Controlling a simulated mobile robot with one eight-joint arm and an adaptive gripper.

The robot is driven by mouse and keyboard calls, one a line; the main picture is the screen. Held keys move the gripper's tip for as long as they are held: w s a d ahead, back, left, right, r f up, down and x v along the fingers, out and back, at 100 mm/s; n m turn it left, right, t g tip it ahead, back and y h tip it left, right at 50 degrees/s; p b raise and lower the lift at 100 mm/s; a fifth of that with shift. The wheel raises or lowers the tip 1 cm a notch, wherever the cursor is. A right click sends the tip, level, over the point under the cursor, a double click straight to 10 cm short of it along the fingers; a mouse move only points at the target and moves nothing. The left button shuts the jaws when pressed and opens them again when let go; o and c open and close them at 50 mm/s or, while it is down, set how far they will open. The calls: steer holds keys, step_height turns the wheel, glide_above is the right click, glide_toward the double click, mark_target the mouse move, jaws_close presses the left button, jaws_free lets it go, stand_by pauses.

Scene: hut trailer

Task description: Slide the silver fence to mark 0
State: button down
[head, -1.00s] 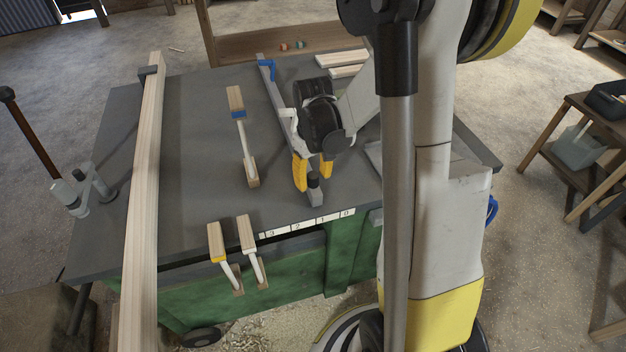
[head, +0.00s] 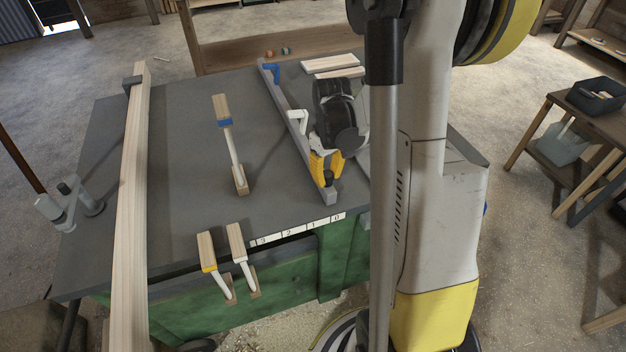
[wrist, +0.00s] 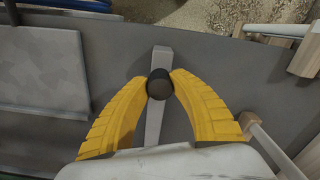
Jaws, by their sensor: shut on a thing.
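The silver fence (head: 296,132) is a long grey bar lying across the dark table, with a blue piece at its far end. Its near end lies close to the white scale strip (head: 272,238) on the front edge. That end points roughly at mark 0 (head: 335,217); I cannot tell whether it lines up exactly. My gripper (wrist: 159,85), with yellow fingers, is shut on the fence's dark round knob (wrist: 160,90) near its near end. In the wrist view the fence (wrist: 154,123) runs below the knob between the fingers. The scale is not readable there.
A long timber beam (head: 131,190) lies along the table's left side. A wooden-handled tool (head: 232,150) lies left of the fence, and two more (head: 208,252) (head: 237,243) hang over the front edge. Pale boards (head: 331,63) lie at the far right.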

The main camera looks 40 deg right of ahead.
steer(key=shift+d, duration=0.15)
steer(key=c, duration=1.4)
jaws_free()
steer(key=shift+s, duration=0.1)
steer(key=shift+o, duration=1.3)
steer(key=shift+d, duration=0.15)
step_height(320, 180, up, 12)
